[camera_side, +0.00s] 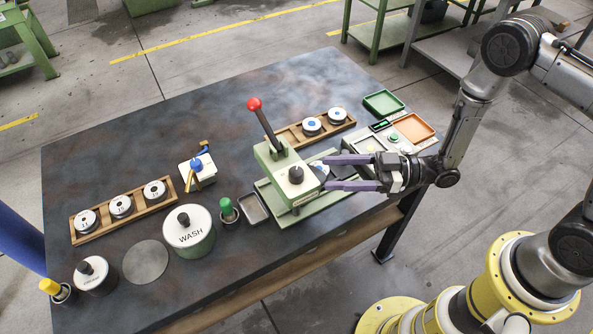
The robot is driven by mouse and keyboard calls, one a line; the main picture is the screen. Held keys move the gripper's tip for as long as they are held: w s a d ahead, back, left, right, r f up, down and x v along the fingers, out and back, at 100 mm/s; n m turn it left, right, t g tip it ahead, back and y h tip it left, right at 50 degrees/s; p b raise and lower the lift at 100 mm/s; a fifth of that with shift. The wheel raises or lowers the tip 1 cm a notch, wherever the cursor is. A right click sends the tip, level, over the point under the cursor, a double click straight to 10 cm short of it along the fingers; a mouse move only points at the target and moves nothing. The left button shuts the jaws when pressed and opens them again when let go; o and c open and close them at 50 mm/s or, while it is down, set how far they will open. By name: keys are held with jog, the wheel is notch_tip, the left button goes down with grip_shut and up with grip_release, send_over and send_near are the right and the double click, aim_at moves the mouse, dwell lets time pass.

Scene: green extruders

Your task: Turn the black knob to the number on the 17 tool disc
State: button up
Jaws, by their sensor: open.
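The black knob (295,174) stands on top of the green extruder (270,160), which also has a lever with a red ball (254,104). Its setting is too small to read. My gripper (326,173) is open, with two purple fingers pointing left, just right of the knob and apart from it. A wooden rack (107,222) at left holds three tool discs: a left one (86,220), a middle one (121,205) and a right one (154,190). Their numbers are too small to read surely, so I cannot tell which is 17.
Two blue-marked discs (311,125) sit in a back rack. A WASH pot (189,231), a smaller lidded pot (94,275) and a green-topped bottle (228,209) stand in front. Green (384,103) and orange (413,128) trays lie right. The table's back left is clear.

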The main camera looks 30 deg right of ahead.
aim_at(297, 171)
jog(key=x, duration=0.8)
jog(key=shift+a, duration=0.2)
grip_shut()
